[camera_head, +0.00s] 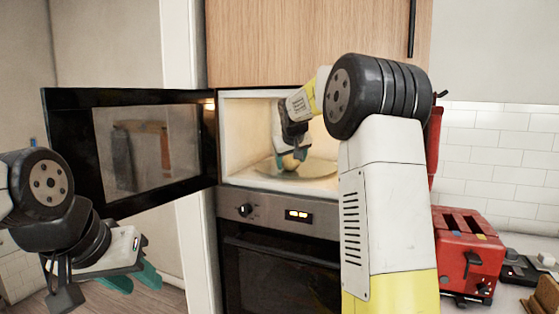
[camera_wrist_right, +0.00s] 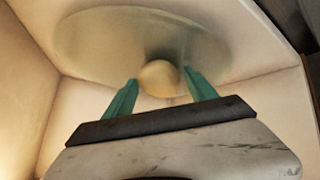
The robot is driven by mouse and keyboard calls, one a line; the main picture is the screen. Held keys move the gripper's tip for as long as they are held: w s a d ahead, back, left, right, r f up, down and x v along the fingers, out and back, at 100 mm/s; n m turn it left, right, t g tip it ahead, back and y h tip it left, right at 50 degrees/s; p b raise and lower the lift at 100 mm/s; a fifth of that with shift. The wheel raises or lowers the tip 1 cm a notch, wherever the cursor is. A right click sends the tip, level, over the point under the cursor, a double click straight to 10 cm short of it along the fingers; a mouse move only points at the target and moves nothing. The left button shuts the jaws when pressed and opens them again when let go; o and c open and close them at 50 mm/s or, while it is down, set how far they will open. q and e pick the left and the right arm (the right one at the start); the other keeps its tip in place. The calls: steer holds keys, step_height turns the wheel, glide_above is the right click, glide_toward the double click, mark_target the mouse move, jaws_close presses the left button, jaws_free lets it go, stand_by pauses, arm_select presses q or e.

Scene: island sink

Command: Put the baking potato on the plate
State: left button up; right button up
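The baking potato (camera_head: 290,162), round and pale yellow-brown, is inside the open microwave on its round turntable plate (camera_head: 318,169). In the right wrist view the potato (camera_wrist_right: 159,78) shows between the two teal fingertips, near the edge of the round plate (camera_wrist_right: 90,38). My right gripper (camera_head: 291,160) reaches into the microwave; its fingers (camera_wrist_right: 162,80) are apart, one on each side of the potato, with a thin gap seen at the right finger. My left gripper (camera_head: 132,280) is empty and open, low at the left, outside the microwave. No other plate is in view.
The microwave door (camera_head: 130,150) stands wide open to the left, above my left gripper. An oven (camera_head: 280,270) is below the microwave. A red toaster (camera_head: 467,250) stands on the counter at right. The microwave walls (camera_wrist_right: 25,60) are close around my right gripper.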

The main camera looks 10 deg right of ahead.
steer(key=shift+o, duration=0.6)
steer(key=shift+r, duration=0.15)
steer(key=shift+s+a+r, duration=0.1)
steer(key=shift+s+r, duration=0.1)
steer(key=shift+r, duration=0.1)
steer(key=v, duration=1.1)
steer(key=s+a+f+g+y, duration=0.1)
steer(key=s+f, duration=0.4)
steer(key=s, duration=0.6)
steer(key=s+a+f+g+y, duration=0.1)
steer(key=s+a+f, duration=0.2)
steer(key=s, duration=0.9)
steer(key=s+a+f+m+y, duration=0.1)
steer(key=s+a+f+y, duration=0.1)
steer(key=s+f, duration=0.7)
steer(key=s, duration=0.3)
steer(key=shift+g, duration=0.4)
steer(key=shift+f, duration=0.1)
